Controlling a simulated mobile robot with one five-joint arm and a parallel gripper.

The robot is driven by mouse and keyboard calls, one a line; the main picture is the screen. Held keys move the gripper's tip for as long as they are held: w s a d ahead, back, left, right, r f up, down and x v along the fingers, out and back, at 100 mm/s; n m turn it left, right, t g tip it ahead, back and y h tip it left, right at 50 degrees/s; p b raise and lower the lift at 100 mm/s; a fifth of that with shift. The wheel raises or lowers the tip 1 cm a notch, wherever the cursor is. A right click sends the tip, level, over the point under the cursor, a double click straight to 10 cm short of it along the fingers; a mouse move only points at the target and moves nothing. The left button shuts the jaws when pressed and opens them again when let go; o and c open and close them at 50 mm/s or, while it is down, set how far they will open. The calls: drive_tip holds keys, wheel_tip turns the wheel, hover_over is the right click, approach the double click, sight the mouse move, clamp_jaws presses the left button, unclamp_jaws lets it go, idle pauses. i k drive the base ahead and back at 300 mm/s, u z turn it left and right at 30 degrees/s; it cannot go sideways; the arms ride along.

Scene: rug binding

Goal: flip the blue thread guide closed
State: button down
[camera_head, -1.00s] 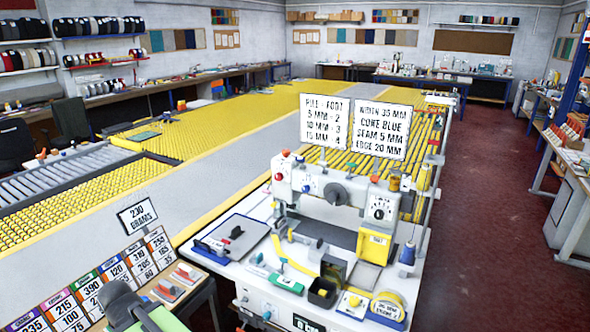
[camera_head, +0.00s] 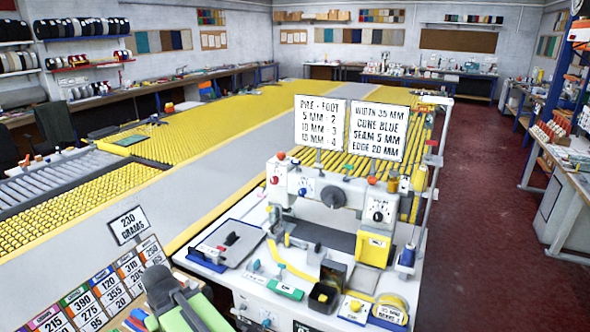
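The sewing machine (camera_head: 350,193) stands on its white table at lower centre right. A small blue part (camera_head: 303,190) shows on the left of its head. I cannot tell if this is the blue thread guide, or whether a guide is open or closed. A blue thread cone (camera_head: 407,256) stands at the machine's right. A dark grey and green part of my arm shows at the bottom left, well apart from the machine. What seems to be my gripper (camera_head: 160,284) is at its upper end; its fingers cannot be made out.
A clamp board (camera_head: 228,246) lies left of the machine. A black bin (camera_head: 323,297) and a yellow tape roll (camera_head: 391,308) sit at the table's front. Two signs (camera_head: 319,123) rise behind the machine. Number cards (camera_head: 91,295) stand at lower left. The red floor (camera_head: 480,240) at right is clear.

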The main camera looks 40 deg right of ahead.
sight(294, 161)
drive_tip(key=i, duration=0.95)
drive_tip(key=u, duration=0.05)
